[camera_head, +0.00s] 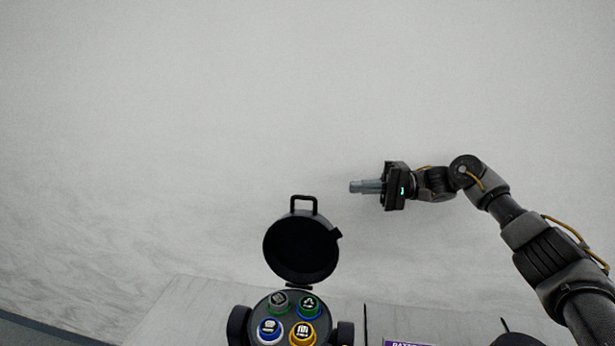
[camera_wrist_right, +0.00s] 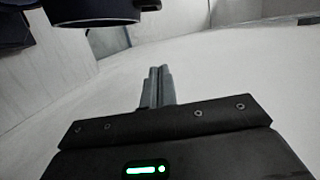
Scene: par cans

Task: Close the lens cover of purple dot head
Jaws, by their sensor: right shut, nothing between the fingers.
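A par can head (camera_head: 290,322) with several round coloured lenses stands at the bottom of the head view. Its round black lens cover (camera_head: 301,250) with a loop handle stands open, hinged on the side of the head away from me. No purple dot shows on this head. My right gripper (camera_head: 352,187) is shut and empty, above and to the right of the cover and apart from it, with its fingers pointing left. In the right wrist view its fingers (camera_wrist_right: 155,72) are together. A dark rounded part (camera_wrist_right: 92,10), probably the cover, shows at the top left there. My left gripper is not in view.
A purple label (camera_head: 408,343) with partly cut lettering shows at the bottom edge, right of the head. A dark rounded object (camera_head: 517,339) is cut off at the bottom right. The pale floor or wall around the cover and gripper is clear.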

